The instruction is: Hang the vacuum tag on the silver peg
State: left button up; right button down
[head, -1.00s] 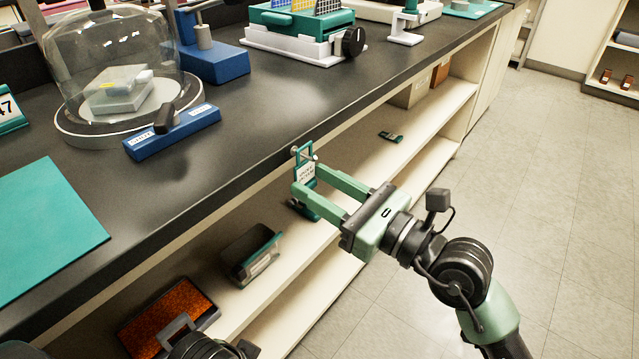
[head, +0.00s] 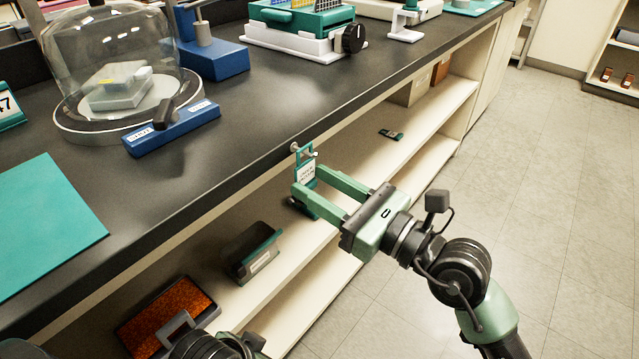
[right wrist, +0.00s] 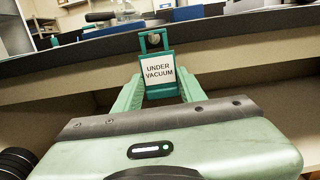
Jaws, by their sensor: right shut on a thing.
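The vacuum tag (head: 305,173) is a teal frame with a white label and an open loop at its top. The right wrist view shows the tag's "UNDER VACUUM" label (right wrist: 158,71) facing me. My right gripper (head: 309,184) is shut on the tag and holds it upright at the bench's front edge. The silver peg (head: 315,154) sticks out from that edge, its end on my side of the loop. In the right wrist view the peg's round end (right wrist: 154,39) shows inside the loop. The loop appears around the peg; whether it rests on it, I cannot tell. My left gripper is out of view.
The dark bench top (head: 250,130) carries a glass bell jar (head: 115,55), a blue valve block (head: 172,130) and a teal mat (head: 45,225). Shelves below hold a dark holder (head: 250,252) and an orange-topped item (head: 165,318). The floor (head: 540,200) at right is clear.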

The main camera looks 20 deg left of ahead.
jog(key=c, duration=0.7)
grip_release()
jog(key=shift+c, duration=0.2)
jog(key=shift+d, duration=0.15)
jog(key=shift+c, duration=0.5)
jog(key=shift+s+d+f, duration=0.1)
jog(key=shift+d, duration=0.25)
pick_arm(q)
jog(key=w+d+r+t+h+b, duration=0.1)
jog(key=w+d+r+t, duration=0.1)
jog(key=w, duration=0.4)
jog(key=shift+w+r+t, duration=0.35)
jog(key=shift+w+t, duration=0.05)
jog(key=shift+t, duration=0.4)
pick_arm(e)
jog(key=v, duration=0.7)
